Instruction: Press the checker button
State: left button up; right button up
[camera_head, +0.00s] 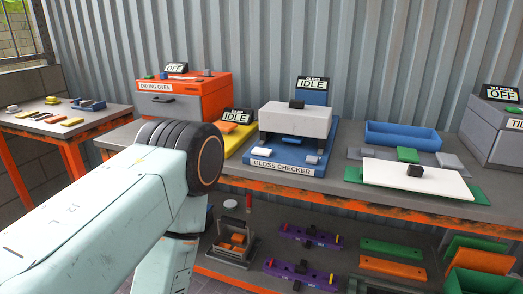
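The gloss checker (285,165) stands on the bench near the middle, with a blue base and a "GLOSS CHECKER" label on its front. My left arm reaches in from the left and bends down at a black joint. Neither gripper is in view.
An orange drying oven (170,107) marked "OFF" stands left, beside a yellow unit (232,136) marked "IDLE". Right are a blue tray (402,136), a white board (430,178) and a grey tile press (495,133) marked "OFF". My arm hides part of the bench's left side.

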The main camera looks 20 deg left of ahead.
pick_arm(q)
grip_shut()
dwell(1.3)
